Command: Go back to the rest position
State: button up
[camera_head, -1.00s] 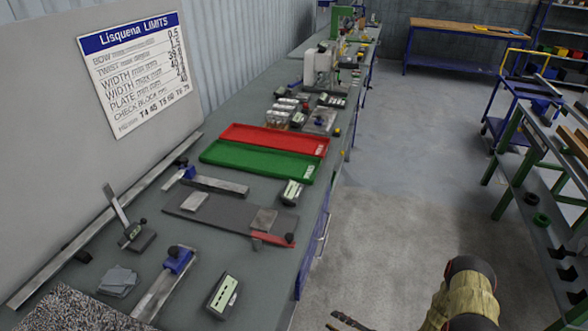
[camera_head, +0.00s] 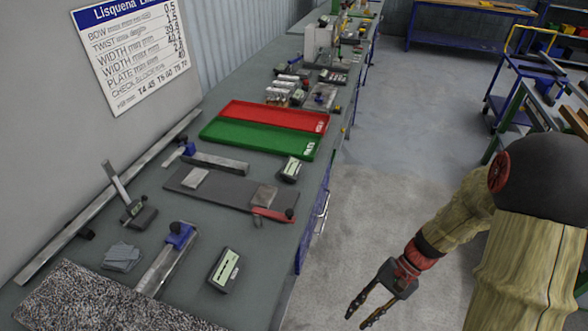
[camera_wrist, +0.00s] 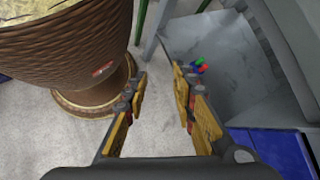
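My gripper (camera_head: 362,310) hangs over the bare floor to the right of the long workbench (camera_head: 268,273), apart from everything on it. Its fingers stand apart with nothing between them. In the wrist view my gripper (camera_wrist: 158,112) shows its two yellow-padded fingers spread, with floor behind the gap. My arm reaches in from the right edge of the head view, bent at the elbow.
The bench holds a red tray (camera_head: 318,122), a green tray (camera_head: 303,153), a dark plate (camera_head: 225,194), gauges and a granite slab (camera_head: 95,300). Blue drawers (camera_head: 312,235) line its side. A blue trolley (camera_head: 497,106) stands at the right. The floor between is clear.

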jog(key=d+r+n+t+h, duration=0.45)
jog(key=r+h, duration=0.25)
jog(key=r, duration=0.7)
jog(key=s+a+r+n+t, duration=0.1)
jog(key=r+t, duration=0.1)
jog(key=r, duration=0.5)
jog(key=s+a+r+n+t, duration=0.1)
jog(key=s+a+r+t, duration=0.1)
jog(key=r, duration=0.4)
jog(key=shift+r+t, duration=0.35)
jog(key=shift+t, duration=0.4)
jog(key=shift+n, duration=0.25)
